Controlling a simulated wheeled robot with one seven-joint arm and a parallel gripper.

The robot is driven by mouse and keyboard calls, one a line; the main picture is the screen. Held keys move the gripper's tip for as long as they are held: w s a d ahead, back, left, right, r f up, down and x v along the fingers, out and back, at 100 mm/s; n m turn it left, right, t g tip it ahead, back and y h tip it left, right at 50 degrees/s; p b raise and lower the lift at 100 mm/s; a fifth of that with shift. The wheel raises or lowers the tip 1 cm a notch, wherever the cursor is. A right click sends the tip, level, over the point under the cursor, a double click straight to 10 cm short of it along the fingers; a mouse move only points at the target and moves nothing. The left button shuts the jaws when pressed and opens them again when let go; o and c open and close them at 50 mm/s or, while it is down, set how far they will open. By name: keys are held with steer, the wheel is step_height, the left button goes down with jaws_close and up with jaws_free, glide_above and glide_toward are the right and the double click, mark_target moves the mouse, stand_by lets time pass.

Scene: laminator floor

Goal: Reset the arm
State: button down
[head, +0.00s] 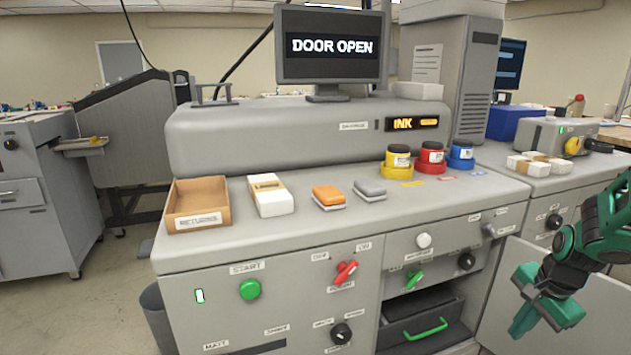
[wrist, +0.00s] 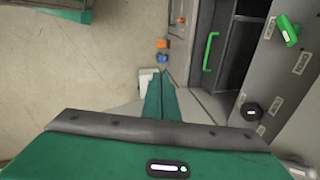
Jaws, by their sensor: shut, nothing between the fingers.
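My green gripper (head: 528,318) hangs at the lower right of the head view, with its fingers pointing down. It is in front of a pale open door panel (head: 495,315) at the machine's right side. In the wrist view the two green fingers (wrist: 161,92) lie together and hold nothing. The floor and the machine's front are beyond them. Whether the arm touches the panel cannot be told.
The grey machine (head: 300,245) has a green start button (head: 250,290), red lever (head: 345,272) and dark drawer with a green handle (head: 425,328). A monitor (head: 331,46) reads DOOR OPEN. Ink pots, a returns box (head: 197,205) and pads stand on top.

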steer(key=s+a+r+n, duration=0.1)
steer(key=s+r+n, duration=0.2)
steer(key=s, duration=0.4)
steer(key=s+a+r+n+g, duration=0.1)
steer(key=s+a+r+n, duration=0.1)
steer(key=s, duration=0.5)
steer(key=s+a+r+n+g, duration=0.1)
steer(key=s+r+n, duration=0.3)
steer(key=s, duration=0.3)
steer(key=shift+s+a+r, duration=0.25)
steer(key=shift+r, duration=0.4)
steer(key=shift+w+f+g, duration=0.25)
steer(key=shift+w+g, duration=0.05)
steer(key=shift+w, duration=0.35)
